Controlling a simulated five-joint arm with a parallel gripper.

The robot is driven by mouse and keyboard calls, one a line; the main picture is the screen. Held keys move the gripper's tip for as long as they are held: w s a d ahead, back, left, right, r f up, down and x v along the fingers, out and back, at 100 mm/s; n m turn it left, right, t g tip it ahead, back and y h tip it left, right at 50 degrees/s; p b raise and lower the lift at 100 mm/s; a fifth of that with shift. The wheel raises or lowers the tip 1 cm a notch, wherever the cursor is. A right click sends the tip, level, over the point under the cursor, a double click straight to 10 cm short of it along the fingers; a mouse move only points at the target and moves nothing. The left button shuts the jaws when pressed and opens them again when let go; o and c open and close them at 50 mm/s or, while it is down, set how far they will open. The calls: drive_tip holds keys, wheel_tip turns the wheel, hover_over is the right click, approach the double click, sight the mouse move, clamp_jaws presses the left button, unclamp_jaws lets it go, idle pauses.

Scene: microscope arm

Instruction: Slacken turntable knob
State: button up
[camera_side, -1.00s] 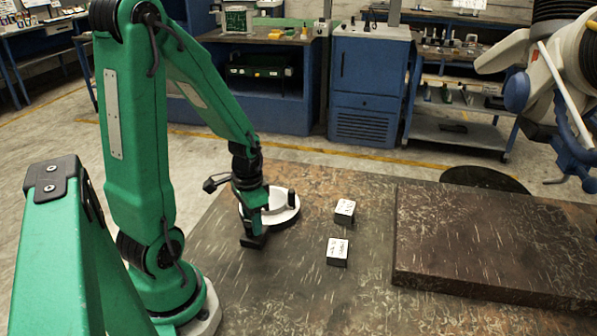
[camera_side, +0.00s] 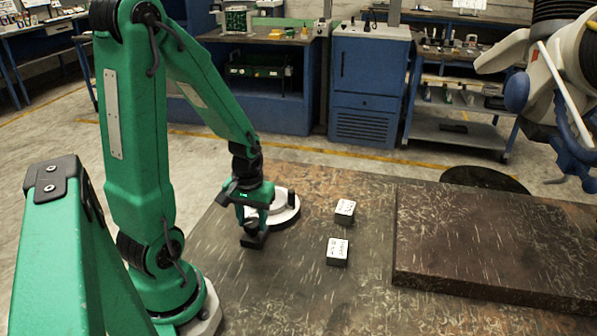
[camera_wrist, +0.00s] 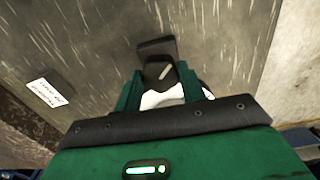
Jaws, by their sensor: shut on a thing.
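The turntable shows in the side view as a white round disc (camera_side: 287,209) with a dark upright post, just right of my gripper (camera_side: 253,226). My gripper points down at a dark block (camera_side: 254,241) on the table. In the wrist view, the two green fingers of my gripper (camera_wrist: 160,82) are closed around a dark knob (camera_wrist: 157,70) with a pale line on top. The dark block (camera_wrist: 155,46) shows beyond it. A white part (camera_wrist: 165,97) shows between the fingers; the fingers and palm hide most of the turntable there.
Two small dark boxes with white labels, a nearer one (camera_side: 337,252) and a farther one (camera_side: 344,211), stand on the table right of the turntable. A raised dark slab (camera_side: 495,245) fills the right side. The tabletop between is clear.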

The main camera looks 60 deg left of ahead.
sight(253, 222)
drive_tip(key=n, duration=0.7)
idle(0.4)
drive_tip(key=o, duration=1)
drive_tip(key=shift+r, duration=0.2)
drive_tip(key=shift+r, duration=3.75)
